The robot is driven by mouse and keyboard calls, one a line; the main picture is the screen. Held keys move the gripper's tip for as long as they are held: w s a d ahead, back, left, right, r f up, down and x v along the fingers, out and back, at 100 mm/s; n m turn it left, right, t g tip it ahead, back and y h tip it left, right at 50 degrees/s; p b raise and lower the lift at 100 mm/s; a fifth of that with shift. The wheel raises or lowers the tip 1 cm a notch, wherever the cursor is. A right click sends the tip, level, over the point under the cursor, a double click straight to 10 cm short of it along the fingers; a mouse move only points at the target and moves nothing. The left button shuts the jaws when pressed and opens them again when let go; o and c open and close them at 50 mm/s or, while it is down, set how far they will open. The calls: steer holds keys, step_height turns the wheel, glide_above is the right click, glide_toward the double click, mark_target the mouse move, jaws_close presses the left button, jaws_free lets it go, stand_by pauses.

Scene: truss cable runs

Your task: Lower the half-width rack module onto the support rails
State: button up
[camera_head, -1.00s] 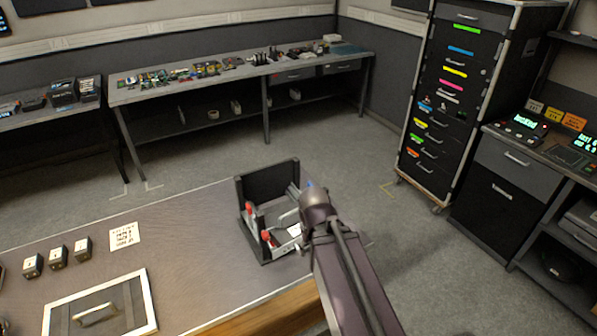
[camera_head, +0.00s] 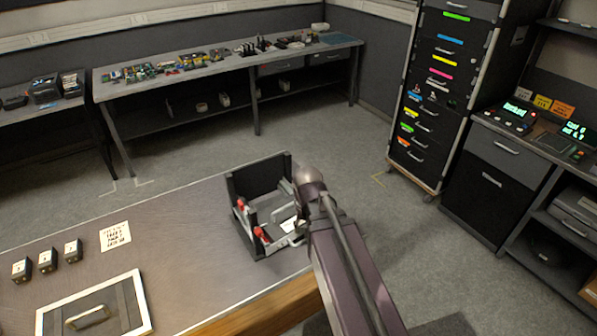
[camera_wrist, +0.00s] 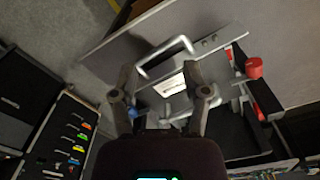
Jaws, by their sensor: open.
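In the head view a black rack frame (camera_head: 258,178) with red knobs (camera_head: 262,236) stands at the table's right end. Inside it lies a grey part with a metal handle (camera_head: 282,211) and a white label (camera_head: 290,225); it looks like the rack module, but its seating on the rails cannot be made out. My gripper (camera_wrist: 160,72) is open in the wrist view. Its fingers lie on either side of the handle (camera_wrist: 166,58), over the label (camera_wrist: 170,85), and no grip is visible. In the head view my arm hides the gripper and the frame's right side.
A framed panel with a handle (camera_head: 97,306), three small blocks (camera_head: 47,260) and a printed card (camera_head: 115,236) are on the table's left. A tall drawer cabinet (camera_head: 430,95) stands beyond the floor at right. The table between the card and frame is clear.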

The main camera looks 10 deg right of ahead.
mark_target(291, 219)
steer(key=w+d+r+m+p, duration=0.1)
steer(key=w+r+m+p, duration=0.1)
steer(key=w, duration=0.6)
steer(key=w+d+r+m+p, duration=0.1)
steer(key=w+r+m+p, duration=0.2)
steer(key=w+m, duration=0.4)
steer(key=w+r, duration=0.1)
steer(key=w, duration=0.1)
steer(key=shift+w, duration=0.3)
steer(key=shift+f, duration=0.25)
step_height(291, 219, down, 13)
steer(key=b, duration=1.3)
steer(key=shift+f, duration=0.2)
jaws_close()
jaws_free()
steer(key=shift+r, duration=0.2)
